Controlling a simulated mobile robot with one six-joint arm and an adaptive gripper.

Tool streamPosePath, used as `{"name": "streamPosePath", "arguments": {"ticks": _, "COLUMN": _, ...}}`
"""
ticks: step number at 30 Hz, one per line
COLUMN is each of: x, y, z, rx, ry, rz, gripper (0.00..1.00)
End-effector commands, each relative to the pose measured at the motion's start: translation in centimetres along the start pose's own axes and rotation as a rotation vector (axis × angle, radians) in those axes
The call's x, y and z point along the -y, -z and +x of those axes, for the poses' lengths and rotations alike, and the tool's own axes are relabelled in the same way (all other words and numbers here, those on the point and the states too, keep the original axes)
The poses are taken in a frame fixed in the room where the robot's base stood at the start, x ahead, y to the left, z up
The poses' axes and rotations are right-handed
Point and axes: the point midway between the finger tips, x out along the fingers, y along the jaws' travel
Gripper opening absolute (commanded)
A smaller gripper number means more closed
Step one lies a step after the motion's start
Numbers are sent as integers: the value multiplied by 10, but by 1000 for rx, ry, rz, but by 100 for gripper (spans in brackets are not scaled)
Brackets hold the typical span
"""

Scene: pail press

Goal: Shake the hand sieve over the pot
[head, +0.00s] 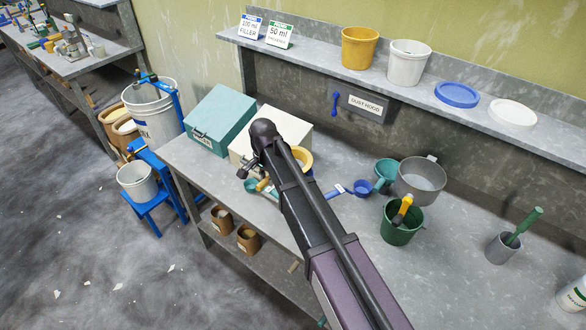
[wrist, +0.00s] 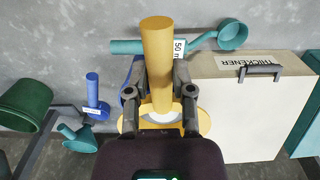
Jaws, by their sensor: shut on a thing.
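My gripper (wrist: 160,92) is shut on the thick yellow handle (wrist: 157,50) of what looks like the hand sieve. Its yellow ring (wrist: 205,121) shows around a pale patch below the fingers. In the head view the yellow ring (head: 305,159) is partly hidden behind my arm, near the cream box. Part of a blue thing (head: 309,172) shows just below the ring; I cannot tell whether it is a pot or whether the ring touches it. A wide grey pot (head: 421,183) stands farther right on the bench, apart from the ring. I cannot tell which vessel is the task's pot.
A cream THICKENER box (wrist: 245,110) and a teal box (head: 219,119) stand near my gripper. A teal scoop (wrist: 232,36) lies close by.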

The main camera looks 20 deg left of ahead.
Motion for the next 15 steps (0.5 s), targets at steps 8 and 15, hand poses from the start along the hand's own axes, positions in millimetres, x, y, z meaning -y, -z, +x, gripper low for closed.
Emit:
{"name": "streamPosePath", "arguments": {"ticks": 8, "x": -10, "y": 0, "z": 0, "rx": 0, "ry": 0, "rz": 1, "gripper": 0}}
{"name": "streamPosePath", "arguments": {"ticks": 15, "x": -32, "y": -1, "z": 0, "rx": 0, "ry": 0, "rz": 0, "gripper": 0}}
